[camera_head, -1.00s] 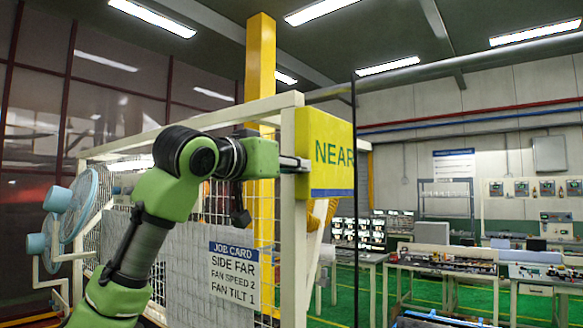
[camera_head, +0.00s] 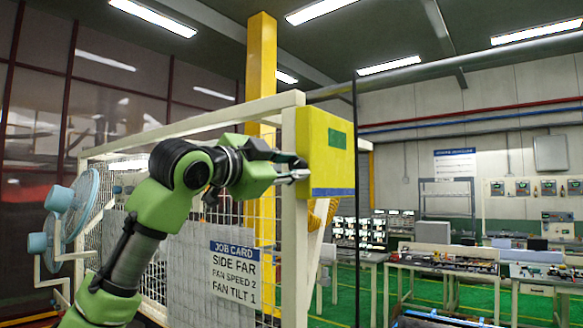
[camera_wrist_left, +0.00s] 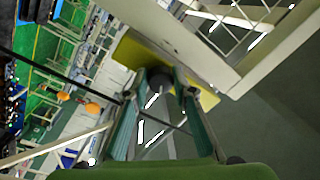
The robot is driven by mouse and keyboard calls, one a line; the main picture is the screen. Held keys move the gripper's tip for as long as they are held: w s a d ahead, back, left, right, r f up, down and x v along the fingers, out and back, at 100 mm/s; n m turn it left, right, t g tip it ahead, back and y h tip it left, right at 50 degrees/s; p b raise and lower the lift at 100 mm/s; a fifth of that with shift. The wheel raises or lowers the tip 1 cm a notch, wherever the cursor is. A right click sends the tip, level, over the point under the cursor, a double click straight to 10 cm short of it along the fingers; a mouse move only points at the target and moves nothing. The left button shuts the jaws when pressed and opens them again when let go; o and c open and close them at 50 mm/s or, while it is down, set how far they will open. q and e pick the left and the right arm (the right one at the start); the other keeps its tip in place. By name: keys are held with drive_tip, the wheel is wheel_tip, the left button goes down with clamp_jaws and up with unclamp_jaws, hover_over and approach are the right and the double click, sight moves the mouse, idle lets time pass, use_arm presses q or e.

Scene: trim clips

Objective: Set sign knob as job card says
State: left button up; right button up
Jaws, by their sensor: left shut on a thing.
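The yellow sign (camera_head: 318,160) hangs by the white frame post. Its face shows a plain green patch and no readable word. My left gripper (camera_head: 297,170) is at the sign's left edge. In the left wrist view its two fingers (camera_wrist_left: 162,80) are closed on a dark round knob (camera_wrist_left: 160,74), with the yellow sign (camera_wrist_left: 135,52) behind it. The knob is mostly hidden by the fingers. The job card (camera_head: 233,265) on the mesh reads side far, fan speed 2, fan tilt 1. My right gripper is not in view.
The white post (camera_head: 294,220) and mesh fence stand close beside my left arm. Blue fans (camera_head: 80,203) stand at the left. Workbenches (camera_head: 450,270) with equipment fill the right, with green floor between them. A yellow column (camera_head: 261,70) rises behind the fence.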

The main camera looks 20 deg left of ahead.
use_arm(q)
drive_tip(key=m+h, duration=0.1)
drive_tip(key=m, duration=0.5)
drive_tip(key=shift+r+m, duration=0.1)
drive_tip(key=shift+m, duration=0.2)
idle(0.4)
drive_tip(key=o, duration=1.1)
drive_tip(key=shift+a, duration=0.1)
drive_tip(key=v, duration=1.2)
